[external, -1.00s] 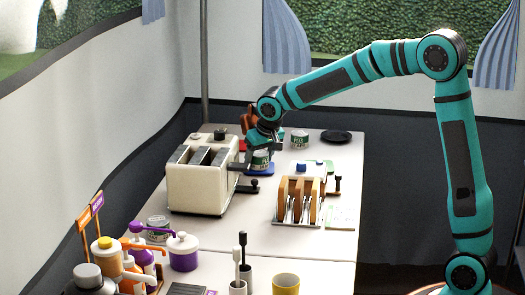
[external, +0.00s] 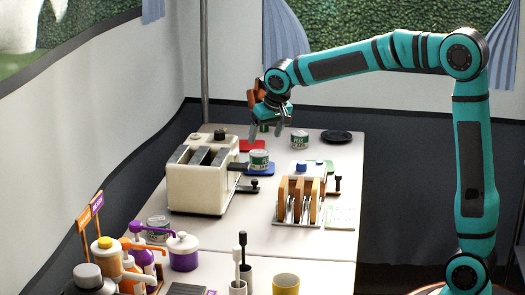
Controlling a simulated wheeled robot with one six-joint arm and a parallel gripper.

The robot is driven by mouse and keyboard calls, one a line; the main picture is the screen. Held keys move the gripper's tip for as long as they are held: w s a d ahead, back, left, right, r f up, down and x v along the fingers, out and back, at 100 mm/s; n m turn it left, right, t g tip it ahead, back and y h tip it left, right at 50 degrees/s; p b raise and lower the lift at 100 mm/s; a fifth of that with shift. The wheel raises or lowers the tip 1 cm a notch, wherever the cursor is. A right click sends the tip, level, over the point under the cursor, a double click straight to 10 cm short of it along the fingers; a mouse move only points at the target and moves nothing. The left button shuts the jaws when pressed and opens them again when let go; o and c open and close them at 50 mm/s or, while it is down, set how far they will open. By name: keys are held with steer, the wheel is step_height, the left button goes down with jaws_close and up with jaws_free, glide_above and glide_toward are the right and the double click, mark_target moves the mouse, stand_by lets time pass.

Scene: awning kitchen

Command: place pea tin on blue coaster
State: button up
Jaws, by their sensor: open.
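A small green-and-white tin (external: 259,160) stands upright on the blue coaster (external: 262,170), just right of the toaster. Its label is too small to read for certain. My gripper (external: 266,138) is open and empty, fingers pointing down, above and slightly behind this tin and apart from it. A similar tin (external: 299,140) stands at the back of the table, right of my gripper. Another tin (external: 157,228) stands at the front left, partly hidden by a purple spout.
A cream toaster (external: 203,180) stands left of the blue coaster. A toast rack (external: 298,200) with brown slices is to its front right. A red coaster (external: 251,145) lies behind and a green one (external: 328,166) to the right. A black dish (external: 337,136) is at the back right.

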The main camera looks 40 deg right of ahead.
steer(key=shift+v, duration=1.3)
steer(key=shift+r, duration=0.1)
steer(key=s+d+r+t+y, duration=0.2)
steer(key=s+d+r+t, duration=0.4)
steer(key=s+d+r, duration=0.85)
steer(key=s+d+r+t, duration=0.2)
steer(key=s+d, duration=0.1)
steer(key=s, duration=0.3)
steer(key=s+d+r+t+h, duration=0.1)
steer(key=s+d+r+t, duration=0.1)
steer(key=s, duration=0.5)
steer(key=s+d+r+t+h, duration=0.1)
steer(key=s+d+r+t, duration=0.1)
steer(key=s, duration=0.4)
steer(key=shift+s+d+r+t, duration=0.15)
steer(key=shift+s+d+t, duration=0.2)
steer(key=shift+d, duration=0.55)
